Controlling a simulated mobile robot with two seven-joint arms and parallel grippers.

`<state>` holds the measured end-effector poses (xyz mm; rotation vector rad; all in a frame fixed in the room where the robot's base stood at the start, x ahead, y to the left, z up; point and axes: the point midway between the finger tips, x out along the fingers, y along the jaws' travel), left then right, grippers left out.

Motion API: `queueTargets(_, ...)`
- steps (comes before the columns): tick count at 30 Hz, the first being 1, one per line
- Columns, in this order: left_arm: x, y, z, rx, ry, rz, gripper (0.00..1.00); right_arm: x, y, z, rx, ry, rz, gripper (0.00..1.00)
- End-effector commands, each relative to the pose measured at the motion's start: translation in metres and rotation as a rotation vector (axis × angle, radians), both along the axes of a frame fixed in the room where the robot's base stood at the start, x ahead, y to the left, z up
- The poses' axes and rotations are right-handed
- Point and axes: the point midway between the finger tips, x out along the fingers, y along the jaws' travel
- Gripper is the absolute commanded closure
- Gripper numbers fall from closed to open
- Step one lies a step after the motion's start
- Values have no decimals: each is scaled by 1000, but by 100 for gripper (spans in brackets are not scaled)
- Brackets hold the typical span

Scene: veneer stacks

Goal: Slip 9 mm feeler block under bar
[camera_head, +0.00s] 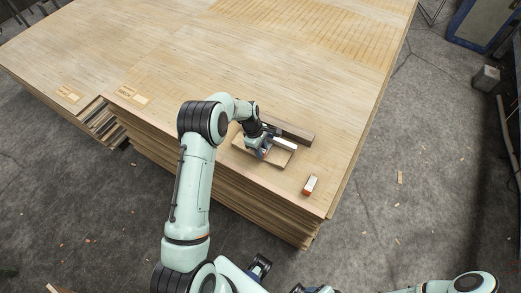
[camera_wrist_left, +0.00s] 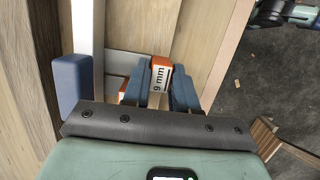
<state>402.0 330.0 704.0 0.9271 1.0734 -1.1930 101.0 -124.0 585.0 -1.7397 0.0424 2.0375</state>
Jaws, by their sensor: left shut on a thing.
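My left gripper (camera_head: 258,146) is over the wood pieces near the front of the veneer stack. In the left wrist view its blue fingers (camera_wrist_left: 160,88) are shut on an orange-and-white block marked "9 mm" (camera_wrist_left: 160,78). A pale bar (camera_head: 284,144) lies just right of the gripper in the head view; it also shows in the left wrist view (camera_wrist_left: 88,30), left of the held block. The held block is beside the bar there; I cannot tell whether they touch. My right gripper shows only partly at the bottom of the head view, and its jaws are unclear.
A dark brown wooden block (camera_head: 291,132) lies behind the bar. Another orange-and-white block (camera_head: 311,184) lies on the stack (camera_head: 200,60) near its right front corner. A blue piece (camera_wrist_left: 72,85) is at the left in the wrist view.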

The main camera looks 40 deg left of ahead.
Motion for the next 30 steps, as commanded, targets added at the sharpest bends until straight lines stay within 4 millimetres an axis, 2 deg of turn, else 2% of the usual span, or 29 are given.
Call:
queueTargets(1,1,0,0,0,0,0,100,0,0,1,0,0,0,42)
queueTargets(2,1,0,0,0,0,0,63,0,0,0,0,0,0,42)
queueTargets(3,1,0,0,0,0,0,50,0,0,0,0,0,0,42)
queueTargets(4,0,0,0,0,0,0,43,0,0,0,0,0,0,42)
queueTargets(13,0,0,1,0,0,0,43,0,0,0,0,0,0,42)
queueTargets(17,1,3,12,1,-3,1,43,0,0,1,0,0,0,42)
queueTargets(30,-3,26,101,2,-4,0,43,2,0,5,0,-2,0,42)
